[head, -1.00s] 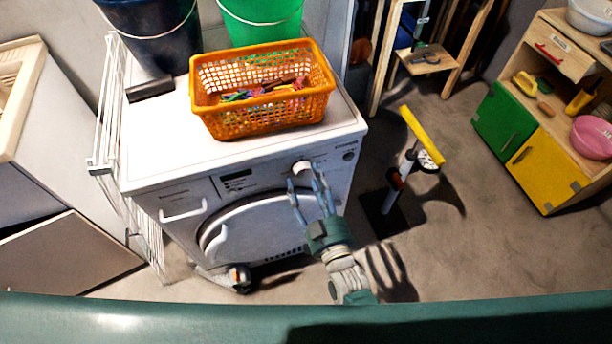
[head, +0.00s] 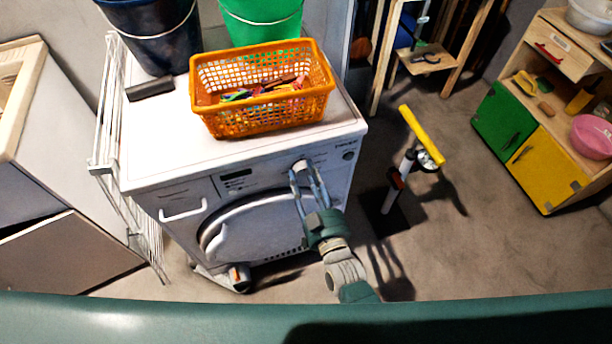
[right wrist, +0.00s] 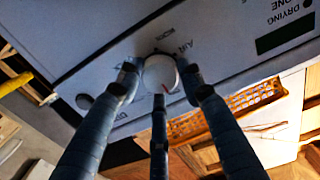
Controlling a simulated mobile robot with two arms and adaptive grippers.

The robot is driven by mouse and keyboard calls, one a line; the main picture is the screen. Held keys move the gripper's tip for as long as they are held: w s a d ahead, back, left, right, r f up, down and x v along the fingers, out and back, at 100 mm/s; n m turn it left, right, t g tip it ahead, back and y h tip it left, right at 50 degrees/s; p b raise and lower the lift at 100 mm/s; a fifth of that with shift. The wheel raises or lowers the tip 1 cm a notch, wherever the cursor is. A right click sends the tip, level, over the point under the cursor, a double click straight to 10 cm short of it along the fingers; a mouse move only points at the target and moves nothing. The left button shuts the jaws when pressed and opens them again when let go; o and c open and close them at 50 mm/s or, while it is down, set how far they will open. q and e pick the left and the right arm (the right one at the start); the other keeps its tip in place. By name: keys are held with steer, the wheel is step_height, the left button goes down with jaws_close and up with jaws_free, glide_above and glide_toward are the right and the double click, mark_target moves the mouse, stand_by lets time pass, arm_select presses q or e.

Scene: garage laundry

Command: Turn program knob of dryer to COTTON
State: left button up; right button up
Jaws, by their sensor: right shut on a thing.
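The white dryer (head: 170,180) faces me, with its display and round door below the control panel. Its white program knob (head: 302,165) is at the panel's right part. In the head view my right gripper (head: 302,172) is shut on the knob from the front. Printed labels around the knob are partly hidden and hard to read; I cannot make out COTTON. My left gripper is not in view.
An orange basket (head: 225,122) of colourful items stands on the dryer, with a dark bucket (head: 160,45) and a green bucket (head: 265,28) behind. A white rack (head: 105,150) is at left. A yellow-handled tool (head: 422,135) stands right of the dryer.

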steer(key=m, duration=0.4)
steer(key=shift+m, duration=0.4)
steer(key=m, duration=0.4)
steer(key=shift+m, duration=0.3)
stand_by(0.3)
steer(key=o, duration=1.2)
steer(key=shift+c, duration=0.2)
steer(key=v, duration=1.2)
